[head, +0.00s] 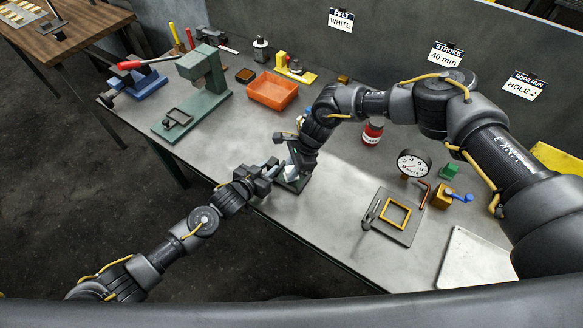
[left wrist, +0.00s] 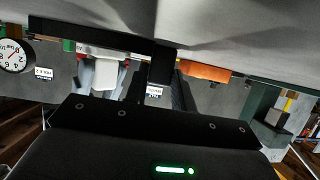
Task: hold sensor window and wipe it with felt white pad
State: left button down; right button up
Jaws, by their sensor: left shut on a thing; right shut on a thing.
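My left gripper (head: 273,168) is shut at the middle of the bench, on a dark part that I take to be the sensor window, mostly hidden by the jaws. My right gripper (head: 294,166) is shut just right of it and reaches down from above. It holds a small white pad (head: 291,174), which also shows as a white block (left wrist: 110,74) between grey fingers in the left wrist view. The pad is close to my left gripper; I cannot tell whether it touches the window. A dark plate (head: 298,186) lies below the grippers.
An orange tray (head: 272,91), a green press (head: 205,75) and a blue vise (head: 140,84) stand behind. A red jar (head: 372,132), a dial gauge (head: 413,164) and a plate with a yellow frame (head: 384,226) are to the right. A card (head: 341,19) reads "FELT WHITE".

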jog(key=shift+w+d+f, duration=0.1)
jog(key=shift+w+d, duration=0.3)
jog(key=shift+w, duration=0.05)
jog(key=shift+s+a+r, duration=0.2)
jog(key=shift+s+a, duration=0.25)
jog(key=shift+s, duration=0.2)
jog(key=shift+w+d+f, duration=0.1)
jog(key=shift+w+d, duration=0.3)
jog(key=shift+w, duration=0.3)
jog(key=shift+r, duration=3)
jog(key=shift+r, duration=0.15)
jog(key=shift+r, duration=1.35)
